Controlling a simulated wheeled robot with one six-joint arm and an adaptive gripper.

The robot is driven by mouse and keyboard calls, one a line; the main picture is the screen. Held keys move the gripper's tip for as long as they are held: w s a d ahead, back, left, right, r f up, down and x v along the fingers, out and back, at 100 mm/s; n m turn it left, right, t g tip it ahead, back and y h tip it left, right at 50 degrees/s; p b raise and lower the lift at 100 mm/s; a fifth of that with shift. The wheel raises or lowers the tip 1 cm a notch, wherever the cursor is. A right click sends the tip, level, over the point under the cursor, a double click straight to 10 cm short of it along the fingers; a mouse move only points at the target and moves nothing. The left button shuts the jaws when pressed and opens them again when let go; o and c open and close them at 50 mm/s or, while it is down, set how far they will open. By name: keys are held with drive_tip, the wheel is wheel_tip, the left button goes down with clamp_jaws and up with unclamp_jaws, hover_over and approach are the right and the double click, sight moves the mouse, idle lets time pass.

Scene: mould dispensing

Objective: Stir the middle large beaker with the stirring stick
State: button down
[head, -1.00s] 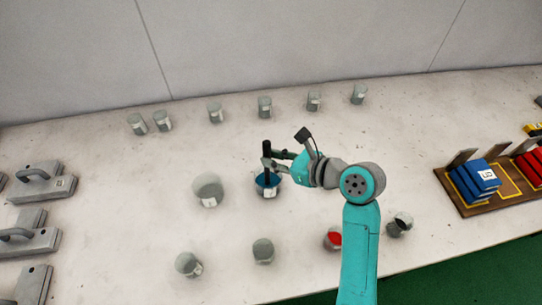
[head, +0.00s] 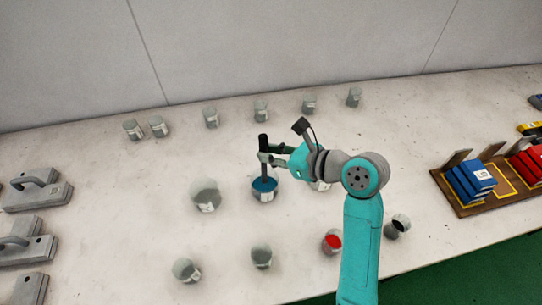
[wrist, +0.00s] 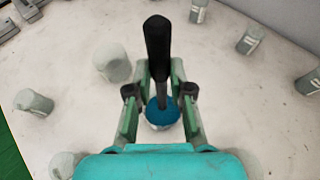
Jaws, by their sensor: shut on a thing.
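The middle large beaker (head: 264,194) stands on the table with blue liquid in it and a white label on its front. It also shows below the fingers in the wrist view (wrist: 163,119). The stirring stick (head: 263,143) is dark with a thick black handle, and it shows in the wrist view (wrist: 157,45). My gripper (head: 268,159) is shut on the stick and holds it roughly upright above the beaker. The stick's lower end is at the blue liquid; how deep it goes is hidden. In the wrist view my gripper's fingers (wrist: 160,93) flank the stick.
Another large beaker (head: 206,195) stands left of the blue one; a third is partly behind my arm (head: 320,184). Small cups line the back, and more stand in front, one with red (head: 332,241). A wooden rack (head: 470,207) is at right, metal moulds (head: 36,190) at left.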

drive_tip(key=shift+r, duration=1.8)
drive_tip(key=shift+r, duration=0.1)
drive_tip(key=shift+r, duration=2.9)
